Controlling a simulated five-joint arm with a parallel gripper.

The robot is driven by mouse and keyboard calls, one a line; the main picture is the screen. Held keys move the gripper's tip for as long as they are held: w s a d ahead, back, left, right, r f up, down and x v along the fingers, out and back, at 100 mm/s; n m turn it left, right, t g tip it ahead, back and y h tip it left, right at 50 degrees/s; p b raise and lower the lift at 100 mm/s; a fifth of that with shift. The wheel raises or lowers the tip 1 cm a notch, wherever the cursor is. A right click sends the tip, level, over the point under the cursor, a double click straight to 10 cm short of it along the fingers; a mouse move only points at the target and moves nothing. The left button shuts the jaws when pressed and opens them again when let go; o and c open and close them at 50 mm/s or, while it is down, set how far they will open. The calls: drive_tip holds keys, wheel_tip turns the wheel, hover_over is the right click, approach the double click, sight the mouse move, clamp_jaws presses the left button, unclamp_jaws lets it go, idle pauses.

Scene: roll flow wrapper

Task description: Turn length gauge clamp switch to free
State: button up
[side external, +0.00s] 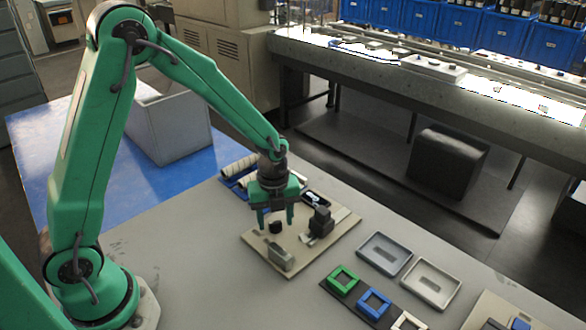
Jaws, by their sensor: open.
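A beige board (258,238) lies on the grey table and carries several small fittings. A small black knob (275,228) stands on it, probably the clamp switch; its setting is too small to read. A dark block (321,222) on a pale metal strip, which looks like the length gauge, is right of the knob. A grey block (280,257) is at the board's near side. My gripper (275,221) points down over the board, open, with one finger on each side of the knob in the picture. I cannot tell whether it touches the knob.
White rolls (238,166) lie behind the board. Two grey trays (384,252) (430,284) stand to the right. Green (342,281) and blue (374,303) square frames sit in front of them. The table left of the board is clear.

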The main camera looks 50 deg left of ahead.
drive_tip(key=shift+f, duration=0.2)
drive_tip(key=c, duration=1)
drive_tip(key=shift+n, duration=0.5)
drive_tip(key=n, duration=1.1)
drive_tip(key=shift+w, duration=0.1)
